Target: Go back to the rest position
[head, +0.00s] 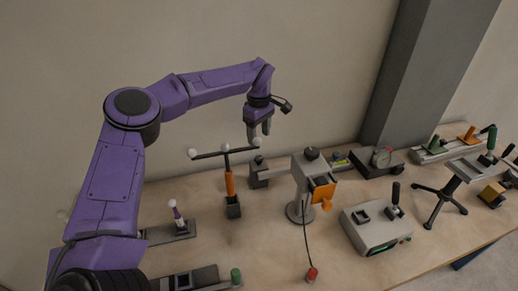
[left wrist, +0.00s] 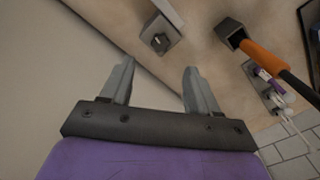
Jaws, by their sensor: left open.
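My left gripper (head: 258,130) hangs at the end of my purple arm, pointing down above the back of the table. In the left wrist view its two fingers (left wrist: 157,90) are spread apart with nothing between them. It is near the grey block (head: 259,173) on the table, which also shows in the left wrist view (left wrist: 160,38). The orange-handled T-shaped tool (head: 229,184) stands upright in a dark holder to the left of the gripper. My right gripper is in neither view.
A grey stand with an orange part (head: 320,190) is right of the gripper. A grey box with a black lever (head: 376,228) stands near the front edge. A purple and white piece (head: 178,216) is at left. A dark pillar (head: 425,70) rises behind the wooden table (head: 262,262).

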